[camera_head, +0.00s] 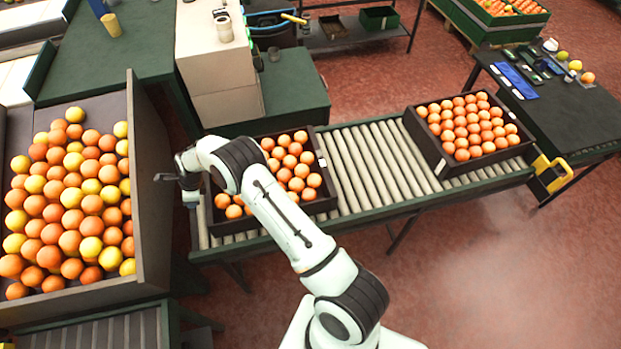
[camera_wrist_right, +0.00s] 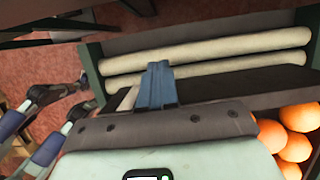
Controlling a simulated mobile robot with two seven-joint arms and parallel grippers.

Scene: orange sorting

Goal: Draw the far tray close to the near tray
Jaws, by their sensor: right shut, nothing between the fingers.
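The near tray (camera_head: 327,182) is a dark box of oranges on the left part of the roller conveyor; my right arm crosses in front and hides part of it. The far tray (camera_head: 487,161) is a similar dark box of oranges near the conveyor's right end. A stretch of bare rollers separates the two. My right gripper (camera_head: 161,178) is shut and empty, beyond the left side of the near tray and far from the far tray. In the right wrist view, the shut fingers (camera_wrist_right: 157,86) are in front of a dark tray wall (camera_wrist_right: 235,87), with oranges at the right. My left gripper is not seen.
The roller conveyor (camera_head: 375,163) has bare rollers between the trays. A large bin (camera_head: 152,190) of oranges and yellow fruit stands close to the left of my right gripper. A dark table (camera_head: 570,120) is at the right. A yellow handle (camera_head: 553,172) sits at the conveyor's right end.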

